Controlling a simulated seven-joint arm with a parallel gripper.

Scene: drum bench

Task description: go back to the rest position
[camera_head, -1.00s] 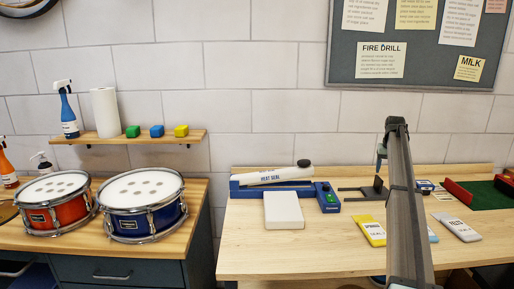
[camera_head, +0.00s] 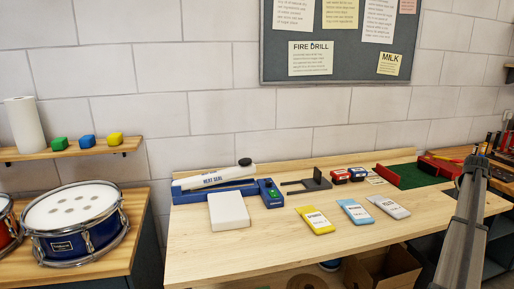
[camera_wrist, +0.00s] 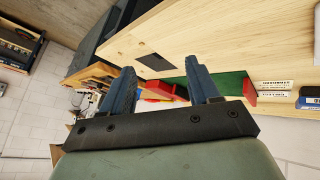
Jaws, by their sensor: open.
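My gripper (camera_wrist: 163,92) shows in the wrist view with its two blue-grey fingers spread apart. It is open, and nothing is between the fingertips. In the head view my arm rises at the lower right, in front of the right end of the wooden bench (camera_head: 240,262); the fingers cannot be made out there. In the wrist view the bench, a green mat (camera_wrist: 228,84) and red pieces lie beyond the fingers.
A blue drum (camera_head: 75,225) stands on the left counter. The bench front is clear.

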